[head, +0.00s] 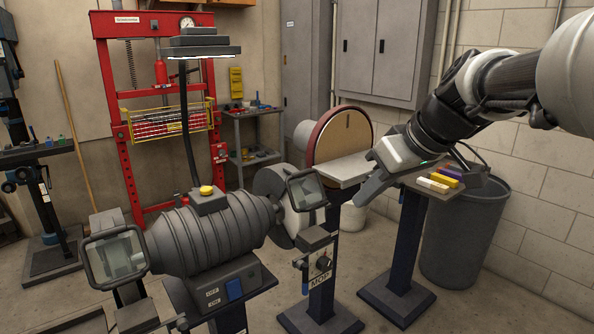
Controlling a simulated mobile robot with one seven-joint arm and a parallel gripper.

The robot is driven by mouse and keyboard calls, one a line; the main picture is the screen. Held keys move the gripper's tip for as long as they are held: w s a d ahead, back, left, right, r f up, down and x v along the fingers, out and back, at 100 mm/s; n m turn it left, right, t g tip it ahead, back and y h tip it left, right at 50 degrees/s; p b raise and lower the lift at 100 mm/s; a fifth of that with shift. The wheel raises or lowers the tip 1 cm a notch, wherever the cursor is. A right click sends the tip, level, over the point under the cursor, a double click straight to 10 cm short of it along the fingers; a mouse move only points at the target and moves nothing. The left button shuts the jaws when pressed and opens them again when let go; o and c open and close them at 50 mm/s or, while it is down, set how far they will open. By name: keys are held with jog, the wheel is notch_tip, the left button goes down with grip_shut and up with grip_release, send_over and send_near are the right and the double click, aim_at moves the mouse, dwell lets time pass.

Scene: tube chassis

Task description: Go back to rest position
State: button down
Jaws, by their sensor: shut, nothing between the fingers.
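My arm reaches in from the upper right of the head view. My gripper (369,193) points down and to the left, with its fingers together and nothing held. It is in front of the grey table of the disc sander (342,140), and the gap between them cannot be told. The bench grinder (212,232) stands to its lower left on a pedestal, apart from the gripper.
Coloured bars (444,176) lie on a small stand to the right of my gripper. A grey bin (464,235) stands behind it. A red press (112,110) and a tool trolley (250,135) are at the back. Bare floor (385,318) shows at the front right.

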jog(key=s+a+f+m+h, duration=0.1)
jog(key=s+f+m, duration=0.15)
jog(key=s, duration=0.35)
jog(key=s+a+f+m+h, duration=0.1)
jog(key=s+f+h, duration=0.1)
jog(key=s+f, duration=0.35)
jog(key=s+f+m+h, duration=0.1)
jog(key=s+f+m, duration=0.1)
jog(key=s, duration=0.6)
notch_tip(320, 180, up, 22)
jog(key=p, duration=2.2)
jog(key=shift+w+a+r, duration=0.15)
jog(key=shift+w+r, duration=0.05)
jog(key=shift+w, duration=0.15)
